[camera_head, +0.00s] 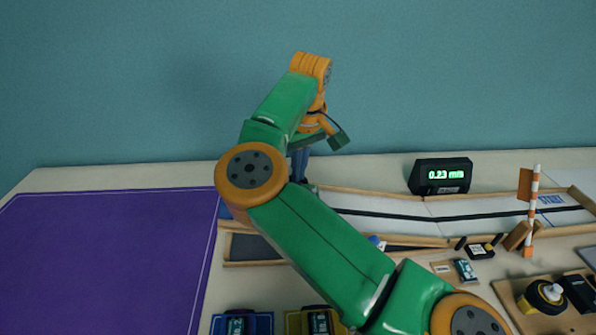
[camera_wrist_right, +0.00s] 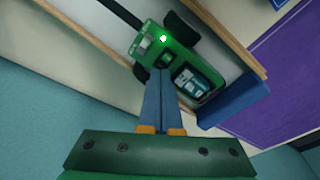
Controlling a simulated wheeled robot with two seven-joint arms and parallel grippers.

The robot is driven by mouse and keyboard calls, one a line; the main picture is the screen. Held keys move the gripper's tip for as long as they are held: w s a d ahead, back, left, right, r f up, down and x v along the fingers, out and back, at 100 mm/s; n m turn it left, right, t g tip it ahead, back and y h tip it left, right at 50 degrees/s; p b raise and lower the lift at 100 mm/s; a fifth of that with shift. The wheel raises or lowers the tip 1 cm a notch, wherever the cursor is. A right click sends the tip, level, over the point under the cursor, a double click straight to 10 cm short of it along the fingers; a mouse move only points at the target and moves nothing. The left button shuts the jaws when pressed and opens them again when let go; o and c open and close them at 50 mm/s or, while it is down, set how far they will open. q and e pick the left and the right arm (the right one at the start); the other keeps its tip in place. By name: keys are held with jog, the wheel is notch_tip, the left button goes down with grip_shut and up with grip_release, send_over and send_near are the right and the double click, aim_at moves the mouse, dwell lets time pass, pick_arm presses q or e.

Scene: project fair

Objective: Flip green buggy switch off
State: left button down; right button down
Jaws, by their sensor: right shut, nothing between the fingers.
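The green buggy (camera_wrist_right: 180,62) shows in the right wrist view, on a pale track with wooden edges. A bright green light (camera_wrist_right: 163,38) glows on its top. A small dark switch (camera_wrist_right: 162,58) sits near the light, right at my fingertips. Whether they touch it I cannot tell. A teal and white module (camera_wrist_right: 190,82) sits on the buggy beside the fingers. My right gripper (camera_wrist_right: 163,72) is shut and empty, its blue fingers together over the buggy. In the head view my right gripper (camera_head: 299,165) points down at the track's left end, and my arm hides the buggy. My left gripper is not in view.
A blue block (camera_wrist_right: 232,103) stands at the buggy's end. In the head view, a black display (camera_head: 441,176) reads 0.23 m/s behind the track (camera_head: 420,212). A striped post (camera_head: 533,205) stands at right.

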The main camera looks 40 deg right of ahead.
jog(key=shift+s+f+b, duration=0.1)
jog(key=shift+f+b, duration=0.5)
jog(key=shift+f, duration=0.15)
dwell(0.3)
notch_tip(320, 180, up, 7)
jog(key=p, duration=0.6)
jog(key=shift+p, duration=0.4)
